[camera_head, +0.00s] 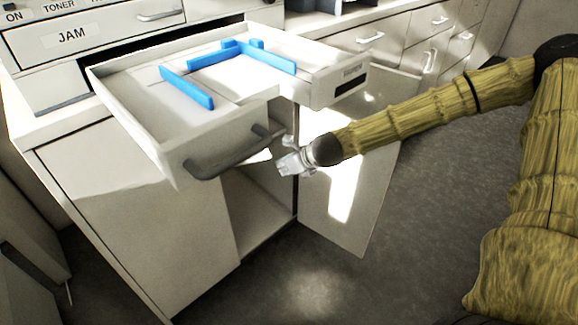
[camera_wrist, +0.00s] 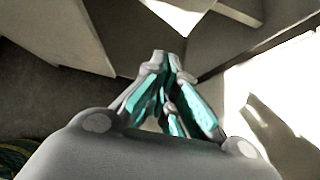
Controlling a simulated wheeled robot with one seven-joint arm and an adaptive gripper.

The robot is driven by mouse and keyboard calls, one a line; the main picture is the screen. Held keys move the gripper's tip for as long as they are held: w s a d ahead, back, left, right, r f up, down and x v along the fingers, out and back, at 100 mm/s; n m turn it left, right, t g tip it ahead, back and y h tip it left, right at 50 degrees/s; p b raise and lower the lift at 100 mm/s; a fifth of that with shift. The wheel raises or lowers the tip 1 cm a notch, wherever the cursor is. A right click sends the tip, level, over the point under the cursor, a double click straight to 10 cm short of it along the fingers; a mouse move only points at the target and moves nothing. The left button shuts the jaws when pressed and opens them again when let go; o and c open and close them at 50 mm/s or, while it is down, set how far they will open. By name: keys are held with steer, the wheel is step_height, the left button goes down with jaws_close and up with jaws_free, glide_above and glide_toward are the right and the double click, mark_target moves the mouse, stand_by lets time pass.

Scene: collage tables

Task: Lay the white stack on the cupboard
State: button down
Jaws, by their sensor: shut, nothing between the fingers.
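My gripper (camera_head: 288,163) is shut and empty, just right of the pulled-out tray's dark handle and in front of the open cupboard. In the wrist view its fingertips (camera_wrist: 166,62) meet. The white cupboard (camera_head: 130,190) stands under the printer, and its dim inside shows below the tray. I cannot clearly make out a white stack. A small bright white patch (camera_head: 260,156) shows under the handle, beside my gripper. It may be paper or light.
The printer's white tray (camera_head: 190,146), with blue guides (camera_head: 187,87), juts out over the cupboard. The cupboard's open door (camera_head: 345,200) stands behind my gripper. White drawers (camera_head: 370,40) line the back. Grey floor (camera_head: 430,180) is clear.

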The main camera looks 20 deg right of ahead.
mark_target(265, 154)
steer(key=w+a+f+b, duration=0.1)
steer(key=w+a+f, duration=0.1)
steer(key=w, duration=0.5)
steer(key=shift+a+f, duration=0.25)
steer(key=shift+f, duration=0.4)
steer(key=w+a, duration=0.1)
steer(key=w, duration=0.4)
steer(key=w+a, duration=0.1)
steer(key=w, duration=0.1)
steer(key=shift+w+a, duration=0.3)
steer(key=shift+a, duration=0.05)
steer(key=shift+s, duration=0.1)
